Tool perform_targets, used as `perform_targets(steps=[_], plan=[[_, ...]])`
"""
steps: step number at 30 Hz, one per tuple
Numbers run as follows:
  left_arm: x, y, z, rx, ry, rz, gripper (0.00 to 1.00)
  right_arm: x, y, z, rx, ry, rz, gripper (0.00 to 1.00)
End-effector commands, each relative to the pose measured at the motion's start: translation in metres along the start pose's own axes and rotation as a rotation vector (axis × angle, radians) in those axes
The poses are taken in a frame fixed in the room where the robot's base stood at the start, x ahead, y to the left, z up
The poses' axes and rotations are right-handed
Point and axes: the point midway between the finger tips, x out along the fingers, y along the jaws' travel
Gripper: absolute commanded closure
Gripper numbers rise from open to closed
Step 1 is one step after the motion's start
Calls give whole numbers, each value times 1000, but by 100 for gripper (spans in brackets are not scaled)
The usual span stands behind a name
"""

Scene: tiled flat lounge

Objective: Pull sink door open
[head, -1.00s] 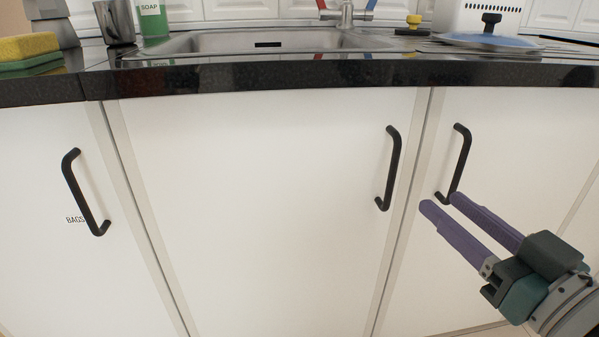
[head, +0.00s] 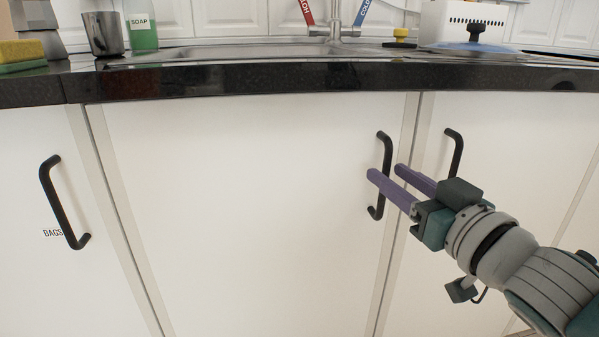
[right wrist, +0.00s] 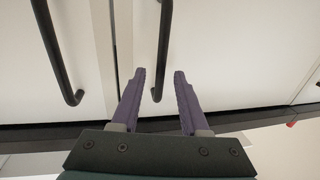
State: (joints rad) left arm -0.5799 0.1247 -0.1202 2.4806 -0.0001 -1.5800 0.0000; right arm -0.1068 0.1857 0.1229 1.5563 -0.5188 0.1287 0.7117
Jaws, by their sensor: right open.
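The sink door (head: 240,200) is the wide white panel below the sink and looks closed. Its black upright handle (head: 387,150) is near its right edge. My right gripper (head: 384,171) is open at this handle, one purple finger seen on each side. The near finger covers part of the bar. In the right wrist view, the handle (right wrist: 165,45) lies between the open fingers (right wrist: 160,73), nearer the left finger. I cannot tell how deep the bar sits between them, or whether they touch it. My left gripper is not in view.
The adjacent right door has its own black handle (head: 454,155), close to my right gripper. A left door carries another handle (head: 63,202) and the word BAGS. The dark countertop (head: 250,80) overhangs above, bearing a soap bottle (head: 141,30), metal cup (head: 103,34) and sponge (head: 20,50).

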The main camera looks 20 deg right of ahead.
Motion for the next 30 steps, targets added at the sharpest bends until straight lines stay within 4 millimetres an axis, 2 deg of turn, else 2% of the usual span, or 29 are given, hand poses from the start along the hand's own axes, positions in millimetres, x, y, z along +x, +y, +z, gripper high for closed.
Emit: perform_targets(steps=[2,13,30], plan=[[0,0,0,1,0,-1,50,0,0,0,0,0,0,58],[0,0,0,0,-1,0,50,0,0,0,0,0,0,99],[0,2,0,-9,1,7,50,0,0,0,1,0,0,100]])
